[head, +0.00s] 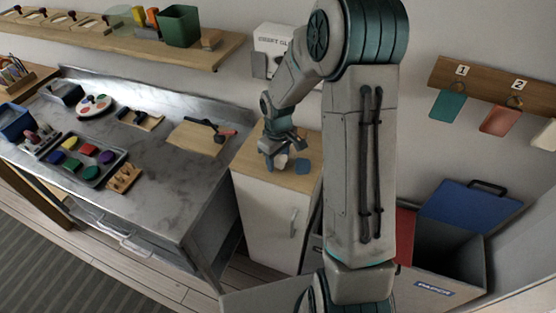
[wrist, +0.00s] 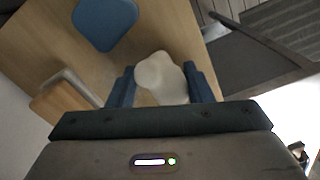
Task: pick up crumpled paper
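The crumpled paper (wrist: 162,78) is an off-white, rounded lump between the two blue fingers of my gripper (wrist: 161,88) in the wrist view. It fills nearly all the gap and sticks out past the fingertips. I cannot tell whether both fingers press on it. In the head view, my gripper (head: 276,157) points down at the wooden top of the white cabinet, with the paper (head: 281,162) small and pale at its fingers. Whether the paper still touches the top is unclear.
A blue rounded piece (wrist: 106,22) lies on the wooden top (wrist: 60,50) near the paper. A metal workbench (head: 165,105) with trays and tools stands left of the cabinet (head: 265,215). Bins with a blue lid (head: 468,205) stand at the right. A shelf (head: 110,38) runs along the wall.

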